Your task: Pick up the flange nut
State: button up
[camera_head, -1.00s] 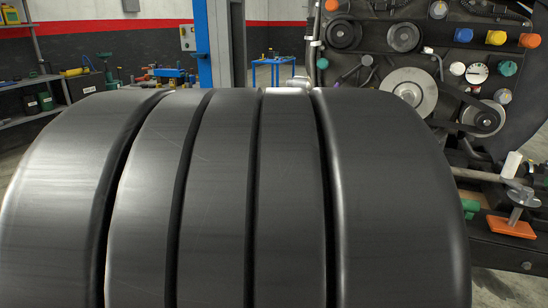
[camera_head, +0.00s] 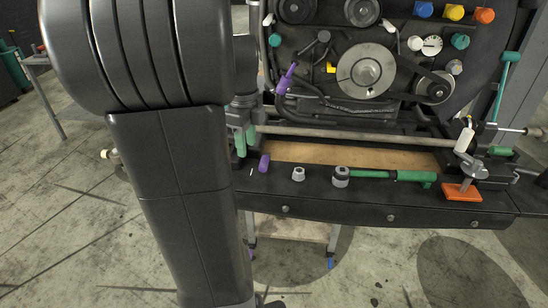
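A small grey flanged piece, which looks like the flange nut (camera_head: 298,174), stands on the dark front ledge below the engine. It is a short tapered shape, apart from the things beside it. My dark arm fills the left side of the view. Just to its right, partly hidden behind it, a grey wrist-like part has green finger-like pieces below it, which seem to be my gripper (camera_head: 245,140). It is above and left of the nut, apart from it. Whether it is open or shut is unclear.
A purple piece (camera_head: 264,163) lies left of the nut. A green-handled tool with a grey head (camera_head: 400,176) lies to its right. An orange block (camera_head: 461,192) is farther right. A long bar (camera_head: 350,136) crosses above a tan board (camera_head: 340,155).

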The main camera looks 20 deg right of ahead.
aim_at(299, 176)
jog(key=i+j+z, duration=0.65)
jog(key=j+z, duration=0.2)
jog(key=z, duration=0.65)
